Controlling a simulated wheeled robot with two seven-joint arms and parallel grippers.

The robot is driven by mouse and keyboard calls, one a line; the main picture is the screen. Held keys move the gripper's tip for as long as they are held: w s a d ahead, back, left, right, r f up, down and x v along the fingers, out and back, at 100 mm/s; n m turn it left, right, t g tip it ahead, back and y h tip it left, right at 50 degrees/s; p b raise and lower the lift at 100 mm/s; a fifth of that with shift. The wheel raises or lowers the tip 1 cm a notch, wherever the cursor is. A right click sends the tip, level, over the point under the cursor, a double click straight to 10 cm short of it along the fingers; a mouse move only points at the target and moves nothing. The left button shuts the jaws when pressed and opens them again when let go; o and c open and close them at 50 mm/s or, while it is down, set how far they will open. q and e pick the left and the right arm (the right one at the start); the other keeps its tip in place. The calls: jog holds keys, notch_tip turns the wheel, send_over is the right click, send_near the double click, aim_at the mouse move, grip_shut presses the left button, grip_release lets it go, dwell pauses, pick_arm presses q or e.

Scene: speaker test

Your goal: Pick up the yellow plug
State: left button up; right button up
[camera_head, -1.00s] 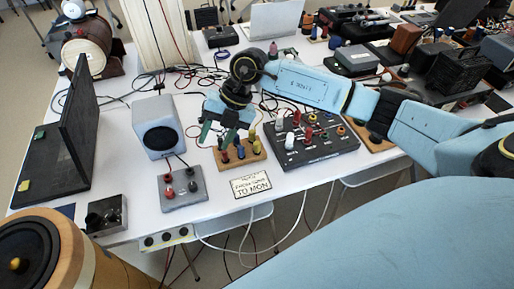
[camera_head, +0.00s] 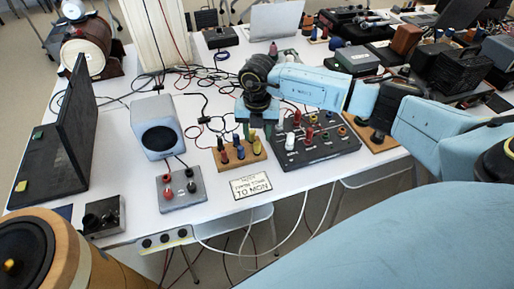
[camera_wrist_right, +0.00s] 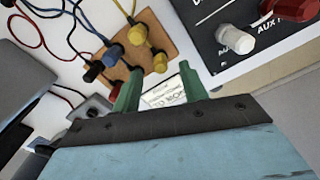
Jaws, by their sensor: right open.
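A wooden block (camera_head: 232,164) on the white table holds upright plugs, among them a red plug (camera_head: 223,156), a blue plug (camera_head: 240,152) and a yellow plug (camera_head: 256,147) at its right end. The right wrist view shows the wooden block (camera_wrist_right: 172,45) with two yellow pieces, one farther back (camera_wrist_right: 138,35) and one nearer (camera_wrist_right: 160,63). My right gripper (camera_head: 260,130) is above the table by the block's right end. Its green fingers (camera_wrist_right: 160,84) are apart with nothing between them, and the yellow plug is beyond them. My left gripper is out of view.
A black mixer box (camera_head: 318,150) with knobs stands close on the right. A grey speaker (camera_head: 157,128), a grey terminal box (camera_head: 181,190) and a printed card (camera_head: 250,186) are left and in front. Loose cables lie behind the block.

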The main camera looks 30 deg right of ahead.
aim_at(257, 143)
notch_tip(257, 143, down, 5)
jog(key=shift+s+a+r+b, duration=0.1)
jog(key=shift+b, duration=0.25)
grip_shut()
